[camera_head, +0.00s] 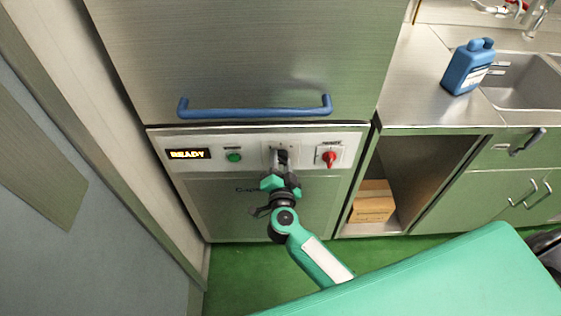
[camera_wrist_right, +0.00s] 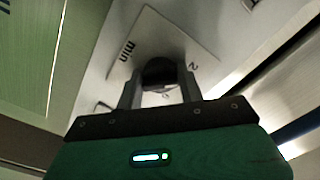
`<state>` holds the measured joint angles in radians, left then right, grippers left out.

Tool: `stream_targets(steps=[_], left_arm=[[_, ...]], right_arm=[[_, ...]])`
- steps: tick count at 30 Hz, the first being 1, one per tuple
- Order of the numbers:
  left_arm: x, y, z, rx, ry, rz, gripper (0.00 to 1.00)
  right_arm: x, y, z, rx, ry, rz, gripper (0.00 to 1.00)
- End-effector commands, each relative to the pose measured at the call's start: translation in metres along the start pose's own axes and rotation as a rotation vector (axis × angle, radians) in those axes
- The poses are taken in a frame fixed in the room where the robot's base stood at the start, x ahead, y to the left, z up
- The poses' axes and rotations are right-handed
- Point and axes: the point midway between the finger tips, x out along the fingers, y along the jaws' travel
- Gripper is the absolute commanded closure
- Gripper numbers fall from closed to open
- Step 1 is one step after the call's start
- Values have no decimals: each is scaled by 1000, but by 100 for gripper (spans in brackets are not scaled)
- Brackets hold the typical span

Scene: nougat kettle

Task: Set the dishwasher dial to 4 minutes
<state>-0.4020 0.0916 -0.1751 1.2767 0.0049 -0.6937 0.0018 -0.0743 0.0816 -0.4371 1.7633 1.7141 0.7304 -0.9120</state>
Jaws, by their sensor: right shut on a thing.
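The dishwasher's control panel (camera_head: 210,141) runs across its front below the blue door handle. My right gripper (camera_head: 281,160) reaches the middle of this panel in the head view. In the right wrist view its two fingers (camera_wrist_right: 160,88) are shut on the dark dial (camera_wrist_right: 160,70). The dial sits on a pale plate (camera_wrist_right: 150,28) marked "min", with a "2" to the right of the dial. Other dial numbers and the dial's pointer are hidden or too unclear to read. My left gripper is not in view.
A lit "READY" display (camera_head: 187,154), a green button (camera_head: 234,157) and a red switch (camera_head: 329,157) are on the same panel. The blue handle (camera_head: 255,112) sticks out above. A blue bottle (camera_head: 466,70) stands by the sink; a cardboard box (camera_head: 372,208) is in the open cabinet.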

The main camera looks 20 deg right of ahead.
Motion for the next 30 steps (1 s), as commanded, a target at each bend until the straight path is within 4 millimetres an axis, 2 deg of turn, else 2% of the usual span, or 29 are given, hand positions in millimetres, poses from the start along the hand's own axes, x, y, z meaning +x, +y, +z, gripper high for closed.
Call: stream_targets(steps=[4, 8, 18, 30], left_arm=[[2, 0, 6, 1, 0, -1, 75], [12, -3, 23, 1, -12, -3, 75], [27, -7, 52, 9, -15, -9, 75], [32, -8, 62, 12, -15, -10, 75]], right_arm=[[0, -1, 0, 37, -1, 1, 85], [0, -1, -1, 104, -1, 2, 85], [-1, -1, 0, 379, -1, 3, 85], [-1, -1, 0, 665, 0, 2, 85]])
